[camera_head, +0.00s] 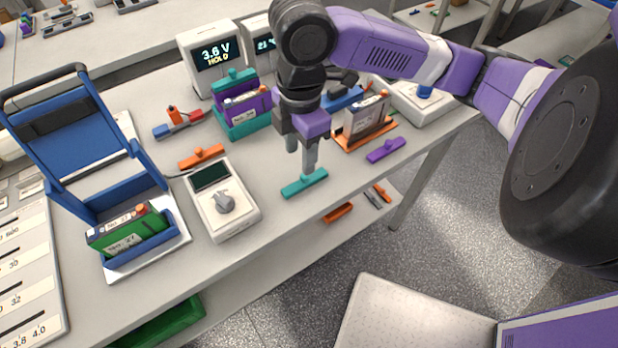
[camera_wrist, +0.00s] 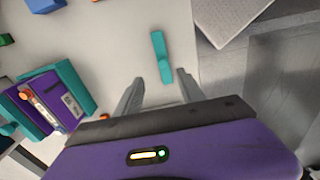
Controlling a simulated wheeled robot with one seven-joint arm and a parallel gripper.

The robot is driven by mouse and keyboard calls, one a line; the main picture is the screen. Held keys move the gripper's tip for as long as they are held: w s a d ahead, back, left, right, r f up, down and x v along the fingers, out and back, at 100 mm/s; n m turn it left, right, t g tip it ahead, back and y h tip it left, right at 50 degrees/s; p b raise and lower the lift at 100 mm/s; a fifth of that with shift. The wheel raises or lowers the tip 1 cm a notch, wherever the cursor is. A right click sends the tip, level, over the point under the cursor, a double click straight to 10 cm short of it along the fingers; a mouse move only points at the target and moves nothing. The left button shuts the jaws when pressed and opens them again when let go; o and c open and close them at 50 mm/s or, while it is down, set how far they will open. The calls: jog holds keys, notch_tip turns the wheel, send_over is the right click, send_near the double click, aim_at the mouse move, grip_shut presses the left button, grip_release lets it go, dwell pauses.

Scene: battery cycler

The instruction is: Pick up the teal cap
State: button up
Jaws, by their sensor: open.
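The teal cap (camera_head: 304,184) is a short bar with a raised middle, lying flat near the front edge of the table. My gripper (camera_head: 301,170) points down just above it in the head view, with its fingers apart and nothing between them. In the wrist view the teal cap (camera_wrist: 161,57) lies ahead of the two open fingertips (camera_wrist: 160,78), its near end close to the gap between them. I cannot tell from these frames whether a finger touches the cap.
A white meter with a knob (camera_head: 222,200) stands left of the cap. A purple cap (camera_head: 386,150) lies to the right and an orange cap (camera_head: 201,156) to the left. A teal holder with a purple cell (camera_head: 244,114) and an orange holder (camera_head: 364,134) stand behind.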

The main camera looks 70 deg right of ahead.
aim_at(305, 180)
jog(key=shift+s+d+f, duration=0.15)
jog(key=shift+s, duration=0.2)
jog(key=shift+f, duration=0.35)
jog(key=shift+s+f, duration=0.1)
jog(key=shift+f, duration=3.35)
grip_shut()
